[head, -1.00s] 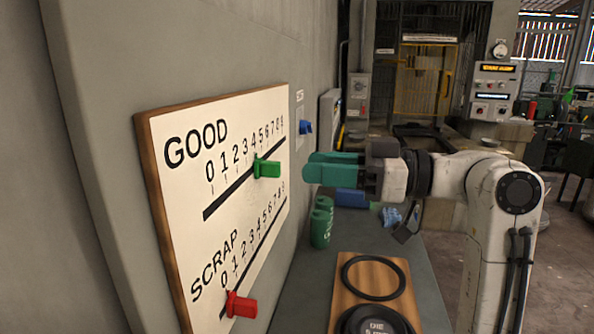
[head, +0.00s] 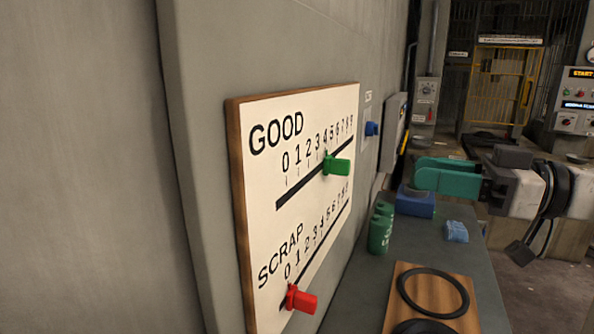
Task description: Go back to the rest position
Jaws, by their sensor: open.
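My gripper (head: 420,174) has green fingers and reaches in from the right, above the grey bench. It is open with nothing seen between its fingers. It is apart from the counter board (head: 262,195) on the wall at left, which has a GOOD scale and a SCRAP scale. The green slider (head: 337,165) sits at about the 4 on the GOOD scale. The red slider (head: 301,299) sits near the 0 on the SCRAP scale. Most of my arm is outside the picture at right.
The grey bench (head: 440,262) holds a blue box (head: 415,204) below my gripper, green canisters (head: 381,232) and a blue crumpled cloth (head: 456,232). A wooden board (head: 457,321) with a black ring (head: 463,300) lies in front.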

